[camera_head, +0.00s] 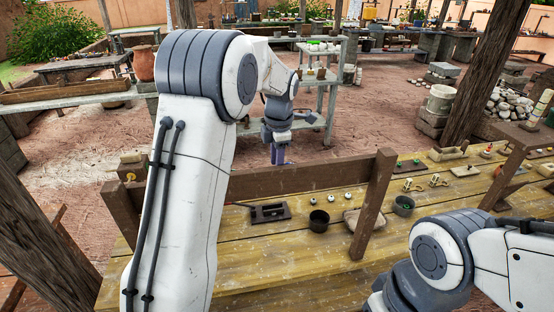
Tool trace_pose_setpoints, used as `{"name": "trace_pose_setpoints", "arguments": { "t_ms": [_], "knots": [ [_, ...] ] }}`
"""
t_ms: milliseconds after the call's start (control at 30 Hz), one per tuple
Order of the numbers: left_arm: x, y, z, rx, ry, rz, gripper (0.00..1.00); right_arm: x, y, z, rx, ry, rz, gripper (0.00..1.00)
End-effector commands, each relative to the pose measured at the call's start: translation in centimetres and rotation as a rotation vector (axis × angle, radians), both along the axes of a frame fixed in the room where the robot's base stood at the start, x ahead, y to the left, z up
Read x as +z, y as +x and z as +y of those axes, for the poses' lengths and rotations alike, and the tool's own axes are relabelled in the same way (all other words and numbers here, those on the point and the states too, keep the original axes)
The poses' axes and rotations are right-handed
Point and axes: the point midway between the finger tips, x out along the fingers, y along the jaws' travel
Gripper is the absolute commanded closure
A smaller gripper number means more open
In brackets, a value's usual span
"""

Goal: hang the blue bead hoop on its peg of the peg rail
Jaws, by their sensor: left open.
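A dark wooden rail on two posts (300,177) spans the yellow plank table and looks like the peg rail. I make out no pegs on its visible face. My left arm reaches up and over from the left and hides part of the rail. My left gripper (278,156) points down just above and seemingly behind the rail's top edge, with its small dark fingers open. I see nothing held in it. The blue bead hoop cannot be made out in this view. My right arm shows at the lower right, but its gripper is out of the picture.
On the plank table (300,265) stand a black cup (319,221), a dark slotted block (270,213), a pale dish (362,219) and a dark green bowl (404,206). More small items lie to the right. A grey shelf cart (318,95) stands behind. A wooden post rises at right.

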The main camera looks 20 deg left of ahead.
Motion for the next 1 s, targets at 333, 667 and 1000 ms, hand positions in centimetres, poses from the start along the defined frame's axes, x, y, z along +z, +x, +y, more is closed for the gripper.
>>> {"name": "trace_pose_setpoints", "arguments": {
  "t_ms": [333, 667, 1000],
  "knots": [
    [4.6, -0.4, -0.5, 0.000, -0.002, -0.003, 0.47, -1.5, 0.0, 0.0, -0.002, 0.000, 0.000, 0.47],
    [9.7, -0.8, -0.8, 0.000, -0.001, -0.002, 0.47, -2.2, 0.0, 0.0, -0.004, 0.000, 0.000, 0.47],
    [9.5, -2.1, -3.4, -0.172, 0.001, 0.012, 0.47, -2.7, 0.0, 0.0, -0.004, 0.000, 0.000, 0.47]
  ]
}}
